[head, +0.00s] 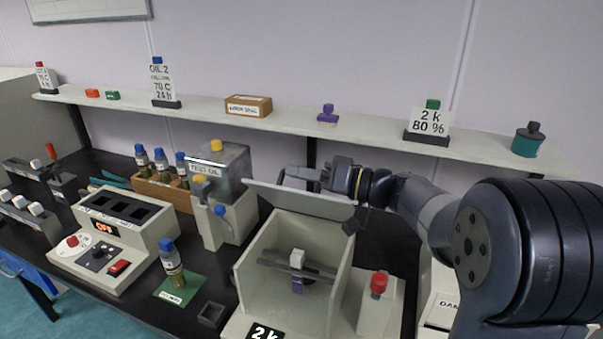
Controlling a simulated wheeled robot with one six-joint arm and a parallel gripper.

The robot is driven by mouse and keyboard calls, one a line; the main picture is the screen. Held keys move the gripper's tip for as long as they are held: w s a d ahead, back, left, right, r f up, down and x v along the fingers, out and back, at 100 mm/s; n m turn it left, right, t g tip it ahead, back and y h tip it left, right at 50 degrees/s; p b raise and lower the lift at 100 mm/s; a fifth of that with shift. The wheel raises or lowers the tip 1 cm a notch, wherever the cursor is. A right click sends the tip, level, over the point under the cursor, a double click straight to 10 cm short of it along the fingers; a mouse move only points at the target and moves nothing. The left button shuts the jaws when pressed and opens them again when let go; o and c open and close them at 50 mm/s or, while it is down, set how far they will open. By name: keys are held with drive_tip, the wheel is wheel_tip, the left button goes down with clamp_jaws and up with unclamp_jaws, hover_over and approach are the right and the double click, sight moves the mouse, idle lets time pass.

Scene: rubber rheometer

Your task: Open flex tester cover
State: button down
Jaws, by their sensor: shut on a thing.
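The flex tester (341,295) is a pale open-topped box at the lower centre, with a white block and a purple piece inside. Its cover (300,198), a pale grey panel, is raised and tilted at the back of the box, so the inside shows from above. My gripper (318,181) reaches in from the right and is at the cover's upper edge, shut on it. The exact contact between the fingers and the cover is partly hidden.
A red knob (379,282) stands on the tester's right side. A clear-topped oil unit (222,170) stands close on the left. A bottle (172,265) sits on a green mat. The shelf (375,131) runs behind my arm.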

drive_tip(key=shift+w, duration=0.1)
drive_tip(key=shift+w+d+r+m, duration=0.2)
drive_tip(key=shift+w+r+m, duration=0.1)
drive_tip(key=shift+w, duration=0.1)
drive_tip(key=w+d+r+m+p, duration=0.1)
drive_tip(key=w+d+m+p, duration=0.3)
drive_tip(key=w+m, duration=0.3)
drive_tip(key=shift+w+d+r, duration=0.15)
drive_tip(key=shift+w, duration=2.2)
drive_tip(key=c, duration=1.5)
unclamp_jaws()
